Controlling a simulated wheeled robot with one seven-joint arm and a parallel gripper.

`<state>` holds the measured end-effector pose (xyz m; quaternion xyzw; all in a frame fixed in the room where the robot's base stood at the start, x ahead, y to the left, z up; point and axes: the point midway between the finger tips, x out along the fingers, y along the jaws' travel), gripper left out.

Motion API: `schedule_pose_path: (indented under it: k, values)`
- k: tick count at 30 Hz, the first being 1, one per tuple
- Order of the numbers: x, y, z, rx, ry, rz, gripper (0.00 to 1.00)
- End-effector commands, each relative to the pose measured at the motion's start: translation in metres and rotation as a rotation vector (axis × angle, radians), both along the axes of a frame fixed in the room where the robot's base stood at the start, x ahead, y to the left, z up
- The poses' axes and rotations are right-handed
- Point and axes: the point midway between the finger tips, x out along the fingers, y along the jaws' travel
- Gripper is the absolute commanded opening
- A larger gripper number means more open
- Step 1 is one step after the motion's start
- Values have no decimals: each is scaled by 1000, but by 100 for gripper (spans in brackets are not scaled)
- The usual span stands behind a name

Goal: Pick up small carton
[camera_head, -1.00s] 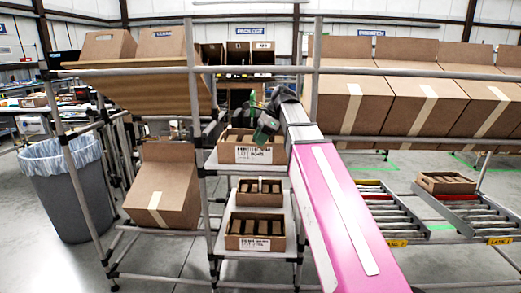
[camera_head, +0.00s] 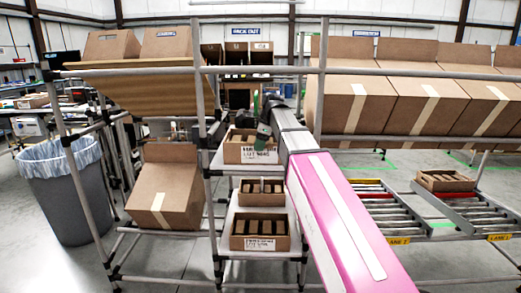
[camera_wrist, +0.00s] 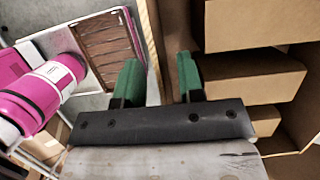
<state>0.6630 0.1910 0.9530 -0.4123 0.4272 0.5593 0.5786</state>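An open brown carton (camera_head: 236,153) with a white printed label stands on the upper shelf of the middle rack. I cannot tell which one the task means. My gripper (camera_head: 262,139) is at the upper carton, over its right part. In the wrist view my gripper (camera_wrist: 162,78) has two green fingers apart. A thin carton wall (camera_wrist: 149,35) shows between them, with brown boxes (camera_wrist: 250,75) to its right. I cannot tell whether a finger touches it.
Rack posts and a long horizontal bar (camera_head: 400,71) stand close around my arm. A large carton (camera_head: 165,195) and a lined grey bin (camera_head: 70,195) are at the left. Roller lanes with a carton (camera_head: 445,181) are at the right. Large cartons (camera_head: 355,105) line the upper right.

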Motion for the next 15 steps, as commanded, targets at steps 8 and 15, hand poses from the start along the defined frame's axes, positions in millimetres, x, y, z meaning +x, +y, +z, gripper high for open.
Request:
schedule_pose_path:
  k: [8,15]
  values:
    - [0,5,-15,0,-1,1,35]
    - [0,4,-14,0,-1,1,0]
